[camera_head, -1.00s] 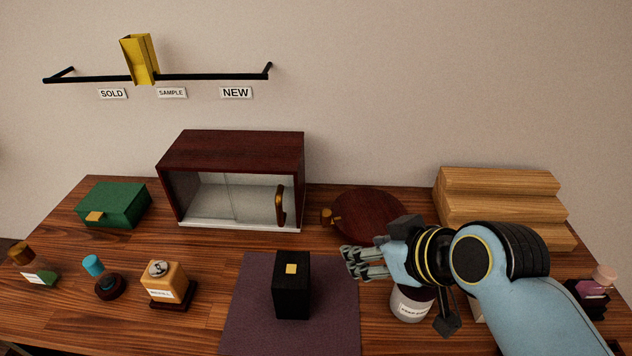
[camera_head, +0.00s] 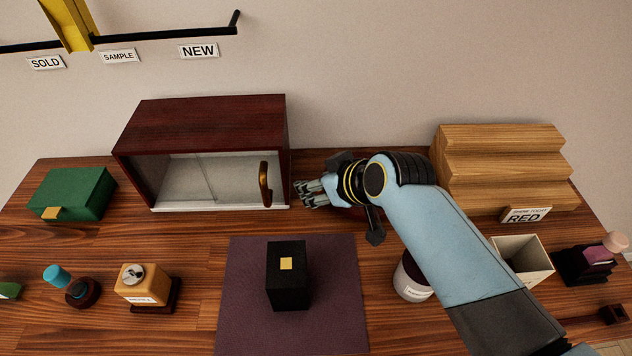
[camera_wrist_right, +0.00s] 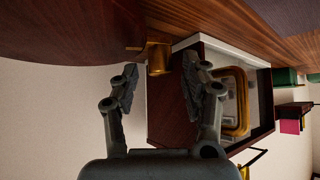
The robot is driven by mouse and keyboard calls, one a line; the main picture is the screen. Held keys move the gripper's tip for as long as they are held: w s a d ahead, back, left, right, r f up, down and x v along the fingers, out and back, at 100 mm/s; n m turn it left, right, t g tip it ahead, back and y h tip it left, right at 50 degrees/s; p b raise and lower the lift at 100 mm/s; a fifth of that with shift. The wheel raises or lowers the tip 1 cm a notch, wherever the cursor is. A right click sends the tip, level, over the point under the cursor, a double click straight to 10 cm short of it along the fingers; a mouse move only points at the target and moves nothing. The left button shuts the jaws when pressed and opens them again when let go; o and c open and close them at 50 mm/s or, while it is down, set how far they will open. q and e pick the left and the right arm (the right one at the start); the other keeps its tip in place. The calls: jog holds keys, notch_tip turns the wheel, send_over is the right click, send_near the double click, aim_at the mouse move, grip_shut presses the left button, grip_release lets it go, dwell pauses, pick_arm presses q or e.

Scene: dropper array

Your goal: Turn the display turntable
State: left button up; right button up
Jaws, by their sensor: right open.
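The display turntable is a dark red-brown round disc. In the head view it is almost wholly hidden behind my right gripper and forearm. In the right wrist view the turntable (camera_wrist_right: 65,25) fills the upper left, with a brass knob (camera_wrist_right: 159,58) at its edge. My right gripper (camera_head: 304,192) is open beside the cabinet's right front corner. In the right wrist view the right gripper (camera_wrist_right: 158,78) has its fingers spread, with the knob showing between the fingertips. I cannot tell whether either finger touches it. My left gripper is not in view.
A dark wooden cabinet (camera_head: 202,122) with glass doors and a brass handle (camera_head: 265,184) stands close left of the gripper. A stepped wooden stand (camera_head: 500,165) is at the right. A black box (camera_head: 287,285) sits on a purple mat (camera_head: 240,330). A jar (camera_head: 410,280) is under my forearm.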

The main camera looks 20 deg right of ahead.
jog(key=shift+w+a+f, duration=0.15)
jog(key=shift+w+f, duration=0.25)
grip_shut()
